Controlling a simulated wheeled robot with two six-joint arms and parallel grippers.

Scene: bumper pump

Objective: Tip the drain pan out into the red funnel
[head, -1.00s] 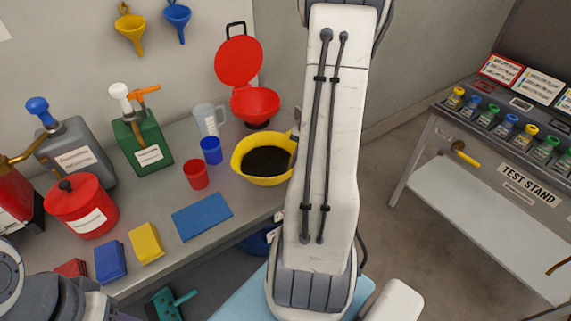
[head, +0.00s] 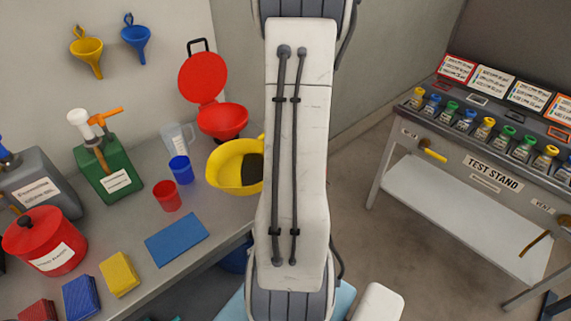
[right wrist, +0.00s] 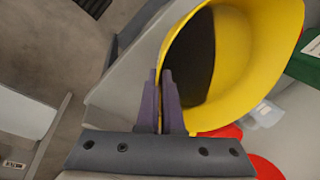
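The yellow drain pan (head: 226,173) is in the middle of the head view, in front of the red funnel (head: 222,119), its right side hidden by my arm. The pan looks tilted, and dark fluid (head: 252,174) shows on its right side. In the right wrist view the pan (right wrist: 262,70) fills the upper right, with the dark fluid (right wrist: 193,58) on the side by my fingers. My right gripper (right wrist: 161,78) is closed on the pan's rim; it is hidden in the head view. The red funnel has a round raised lid behind it. My left gripper is out of view.
A clear jug (head: 178,136), blue cup (head: 181,170) and red cup (head: 167,196) stand left of the pan. A green can (head: 105,170), red canister (head: 45,240) and blue mat (head: 177,239) are further left. The test stand (head: 470,170) is right, across open floor.

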